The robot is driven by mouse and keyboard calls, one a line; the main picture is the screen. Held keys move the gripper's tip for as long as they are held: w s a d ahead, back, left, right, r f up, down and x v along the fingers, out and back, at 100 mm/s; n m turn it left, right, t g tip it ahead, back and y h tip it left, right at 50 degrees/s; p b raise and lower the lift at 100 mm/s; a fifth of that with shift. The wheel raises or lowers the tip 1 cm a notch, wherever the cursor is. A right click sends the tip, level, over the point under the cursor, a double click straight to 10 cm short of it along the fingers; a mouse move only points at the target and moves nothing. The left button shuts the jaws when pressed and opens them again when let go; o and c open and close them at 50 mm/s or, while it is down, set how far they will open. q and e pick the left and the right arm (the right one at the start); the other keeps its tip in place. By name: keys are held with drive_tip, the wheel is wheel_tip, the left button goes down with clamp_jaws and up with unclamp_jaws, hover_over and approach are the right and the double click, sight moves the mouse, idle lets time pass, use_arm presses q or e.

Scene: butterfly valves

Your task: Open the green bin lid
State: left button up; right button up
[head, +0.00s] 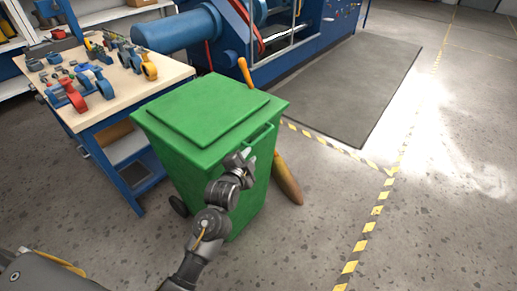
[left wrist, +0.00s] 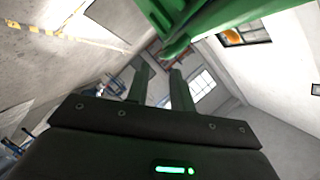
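The green bin (head: 205,165) stands on the floor beside the workbench. Its lid (head: 205,108) lies flat and shut on top, with a handle bar (head: 262,138) along the front right edge. My left gripper (head: 247,155) is just below that handle, close to the bin's front. In the left wrist view its two fingers (left wrist: 160,88) are apart with nothing visible between them. The green lid edge and handle (left wrist: 178,45) show just beyond the fingertips; I cannot tell whether they touch. My right gripper is not in view.
A workbench (head: 150,82) with colored valves stands left of the bin. Blue machinery (head: 270,70) is behind it. A brown-orange handled object (head: 287,180) leans behind the bin at the right. A dark mat (head: 350,85) and open floor lie to the right.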

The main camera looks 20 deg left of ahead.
sight(257, 142)
use_arm(q)
drive_tip(key=x, duration=0.3)
drive_tip(key=r+x, duration=0.1)
drive_tip(key=x, duration=0.5)
drive_tip(key=shift+w+r, duration=0.15)
drive_tip(key=shift+w, duration=0.15)
drive_tip(key=shift+w+b, duration=0.3)
drive_tip(key=shift+w, duration=0.25)
clamp_jaws()
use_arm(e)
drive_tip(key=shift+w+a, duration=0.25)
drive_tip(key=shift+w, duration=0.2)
